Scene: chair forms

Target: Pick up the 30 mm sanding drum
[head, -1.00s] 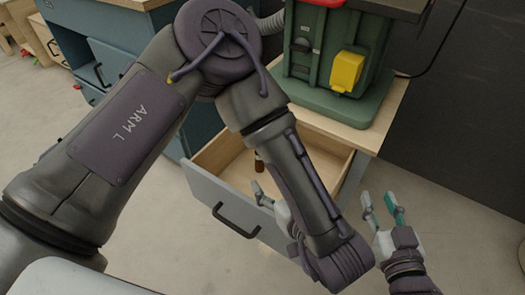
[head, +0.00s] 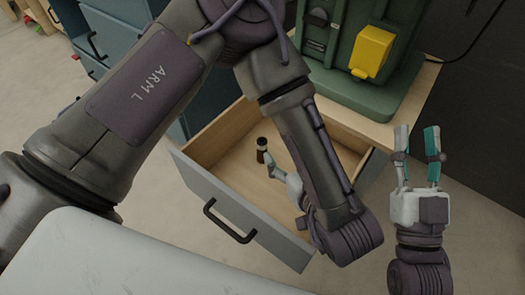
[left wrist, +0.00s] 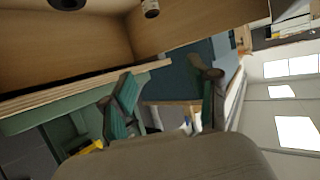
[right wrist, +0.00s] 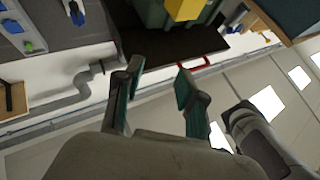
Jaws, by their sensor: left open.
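A small dark brown cylinder with a black top (head: 262,146), likely a sanding drum, stands upright in the open drawer (head: 228,160). Its size cannot be read. The left wrist view shows two round items at its top edge: a wider dark one (left wrist: 68,4) and a narrower brown one (left wrist: 150,8). My left gripper (head: 271,163) is open above the drawer, close beside the cylinder in the head view; its arm hides part of it and of the drawer. No contact shows. My right gripper (head: 417,156) is open and empty, right of the drawer.
The grey drawer front with a black handle (head: 228,222) faces me. A green machine with a yellow box (head: 372,52) stands on the wooden top above the drawer. A blue cabinet (head: 115,38) is behind on the left. Floor is clear at right.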

